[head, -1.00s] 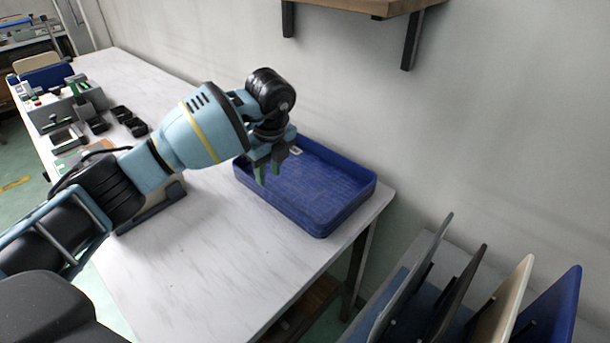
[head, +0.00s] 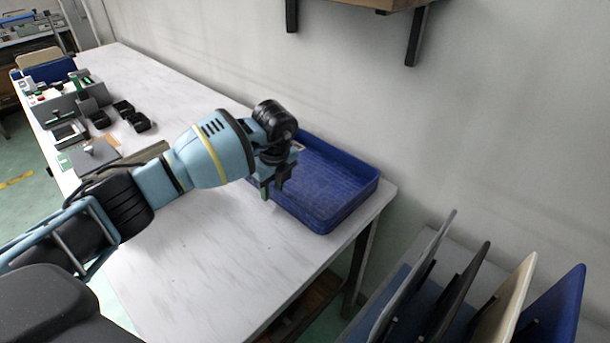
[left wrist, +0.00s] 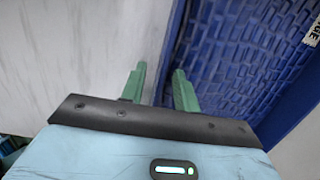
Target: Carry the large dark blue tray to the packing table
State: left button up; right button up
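The large dark blue tray (head: 345,205) lies flat at the far right end of a white-topped table (head: 215,255), close to the wall. My left gripper (head: 276,188) is at the tray's left side and hides part of its rim. In the left wrist view, the two green fingers (left wrist: 159,85) are apart. One finger is over the white tabletop and the other over the blue tray (left wrist: 225,60), with the tray's side wall running between them. Whether they touch the wall cannot be told. My right gripper is not in view. Which table is the packing table is unclear.
A rack of upright panels, grey, black, cream (head: 515,300) and blue (head: 560,310), stands at the lower right. Small black bins (head: 132,115) and grey fixtures (head: 62,120) sit at the table's far left. A wall shelf (head: 375,4) hangs above. The table's front middle is clear.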

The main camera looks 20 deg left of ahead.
pick_arm(q)
grip_shut()
jog(key=shift+w+r, duration=0.1)
jog(key=shift+r, duration=0.05)
